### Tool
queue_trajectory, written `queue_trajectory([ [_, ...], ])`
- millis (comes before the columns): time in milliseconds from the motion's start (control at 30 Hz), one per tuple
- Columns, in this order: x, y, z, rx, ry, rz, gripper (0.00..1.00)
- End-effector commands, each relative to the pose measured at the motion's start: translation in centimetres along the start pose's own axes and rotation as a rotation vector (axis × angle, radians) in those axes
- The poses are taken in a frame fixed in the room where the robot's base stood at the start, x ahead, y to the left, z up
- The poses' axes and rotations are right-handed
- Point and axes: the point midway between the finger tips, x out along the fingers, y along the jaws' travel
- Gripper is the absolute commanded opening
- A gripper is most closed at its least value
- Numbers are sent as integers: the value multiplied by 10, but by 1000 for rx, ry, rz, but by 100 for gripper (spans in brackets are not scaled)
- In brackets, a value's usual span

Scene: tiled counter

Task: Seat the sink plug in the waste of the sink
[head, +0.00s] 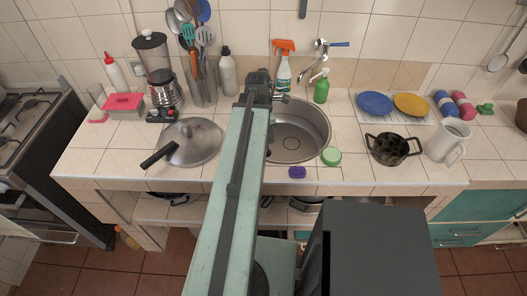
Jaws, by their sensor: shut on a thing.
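The round steel sink (318,140) is set in the tiled counter, right of my arm. The waste (291,143) shows as a round outline on its floor. My gripper (272,97) is at the far end of my long pale green arm, over the back left of the sink and apart from the waste. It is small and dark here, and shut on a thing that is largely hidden. I take this to be the sink plug, but its shape cannot be made out. No plug shows elsewhere on the counter.
Spray bottle (283,72), green soap bottle (321,88) and tap (322,47) stand behind the sink. Lidded pan (192,143) is left; black pot (392,148) and white jug (447,141) right.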

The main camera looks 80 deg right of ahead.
Motion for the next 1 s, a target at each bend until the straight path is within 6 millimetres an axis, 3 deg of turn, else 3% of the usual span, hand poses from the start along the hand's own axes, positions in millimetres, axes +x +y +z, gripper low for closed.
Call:
queue_trajectory([
  [33, 16, -3, -3, -12, 0, 2, 0],
  [300, 18, 1, 0, -31, -1, 5, 0],
  [367, 19, 13, 3, -31, -1, 5, 0],
  [700, 33, 115, 26, -29, 0, 5, 0],
  [833, 36, 137, 31, -29, 0, 4, 0],
  [1000, 36, 143, 32, -28, 0, 4, 0],
])
